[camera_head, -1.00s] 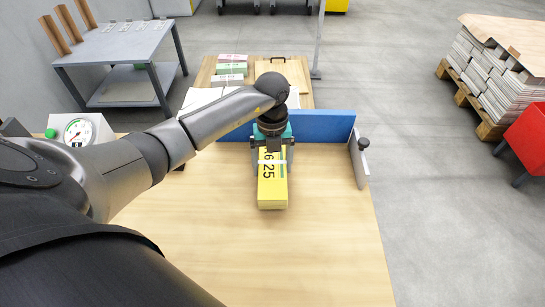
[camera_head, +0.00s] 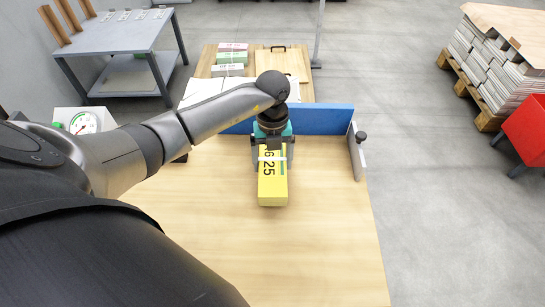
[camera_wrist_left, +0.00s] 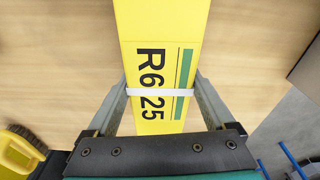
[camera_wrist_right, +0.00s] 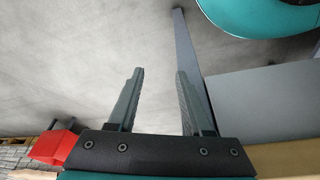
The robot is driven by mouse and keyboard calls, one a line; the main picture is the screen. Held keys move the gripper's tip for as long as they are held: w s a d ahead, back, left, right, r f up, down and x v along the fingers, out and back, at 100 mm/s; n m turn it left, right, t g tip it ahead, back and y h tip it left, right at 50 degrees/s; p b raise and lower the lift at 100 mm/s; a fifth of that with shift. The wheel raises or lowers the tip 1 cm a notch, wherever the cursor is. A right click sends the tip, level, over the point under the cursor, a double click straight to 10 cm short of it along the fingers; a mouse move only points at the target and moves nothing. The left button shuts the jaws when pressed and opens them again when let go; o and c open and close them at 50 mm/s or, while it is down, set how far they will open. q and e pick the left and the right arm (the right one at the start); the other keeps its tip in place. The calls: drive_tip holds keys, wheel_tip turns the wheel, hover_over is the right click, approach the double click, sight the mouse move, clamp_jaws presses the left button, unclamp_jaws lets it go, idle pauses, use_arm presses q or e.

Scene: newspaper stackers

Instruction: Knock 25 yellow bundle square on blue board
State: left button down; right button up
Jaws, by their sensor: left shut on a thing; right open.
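The yellow bundle (camera_head: 273,187) is a long block with a white strap and the print R6 25. It is at the middle of the wooden table, its long side pointing away from me. My left gripper (camera_head: 271,158) is shut on it, one finger on each side. In the left wrist view the bundle (camera_wrist_left: 160,65) lies between the fingers of that gripper (camera_wrist_left: 163,95). The blue board (camera_head: 322,118) stands upright along the far edge, behind the bundle and apart from its near end. My right gripper (camera_wrist_right: 160,85) is open and empty; it is outside the head view.
A grey upright plate (camera_head: 355,152) with a dark knob stands at the board's right end. A dial scale (camera_head: 82,122) is at the left. Strapped bundles (camera_head: 231,58) lie on the table beyond the board. The near tabletop (camera_head: 290,250) is clear.

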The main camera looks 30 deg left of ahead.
use_arm(q)
drive_tip(key=shift+r+p, duration=2.25)
drive_tip(key=shift+r, duration=0.3)
